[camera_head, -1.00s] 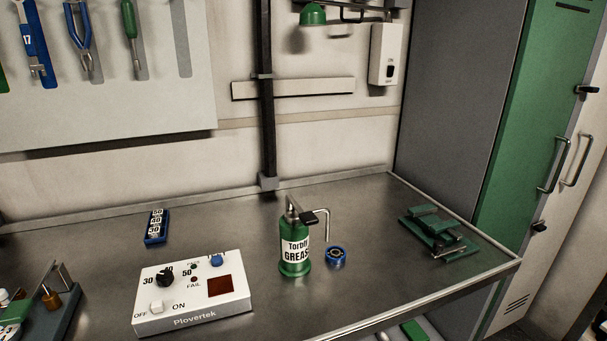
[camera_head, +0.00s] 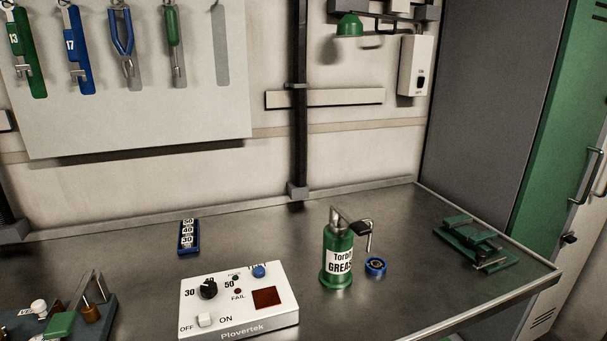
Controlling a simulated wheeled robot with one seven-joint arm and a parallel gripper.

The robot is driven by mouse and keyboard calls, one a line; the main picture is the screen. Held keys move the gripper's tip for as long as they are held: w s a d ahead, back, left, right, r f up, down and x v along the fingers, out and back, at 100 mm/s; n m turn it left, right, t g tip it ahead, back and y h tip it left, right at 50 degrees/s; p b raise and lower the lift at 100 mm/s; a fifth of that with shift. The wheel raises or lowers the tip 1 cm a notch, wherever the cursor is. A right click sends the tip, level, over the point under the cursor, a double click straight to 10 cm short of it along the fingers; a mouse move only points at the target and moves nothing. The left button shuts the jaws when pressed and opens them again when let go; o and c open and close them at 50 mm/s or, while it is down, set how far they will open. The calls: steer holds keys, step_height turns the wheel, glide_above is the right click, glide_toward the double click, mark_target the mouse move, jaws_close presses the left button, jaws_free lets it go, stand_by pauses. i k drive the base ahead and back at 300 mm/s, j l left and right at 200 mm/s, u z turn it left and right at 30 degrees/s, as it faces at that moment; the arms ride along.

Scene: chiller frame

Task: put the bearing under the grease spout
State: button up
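The blue ring-shaped bearing (camera_head: 375,267) lies flat on the metal bench, just right of the grease dispenser (camera_head: 338,262). The dispenser is a green bottle with a white label reading GREASE. Its thin metal spout (camera_head: 369,242) bends out to the right and points down. The spout's lower end shows just above and slightly left of the bearing in this view. I cannot tell from this angle whether the bearing is exactly below it. My gripper is not in view.
A white Plovertek box (camera_head: 239,302) with knobs stands in front. A blue numbered block (camera_head: 188,237) lies behind it. A green vise-like fixture (camera_head: 475,243) sits at the right. A tool holder (camera_head: 75,318) is at the left. Bare bench (camera_head: 420,290) lies right of the bearing.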

mark_target(374, 267)
steer(key=i+l+z, duration=0.45)
steer(key=i+l, duration=0.35)
steer(key=i, duration=0.55)
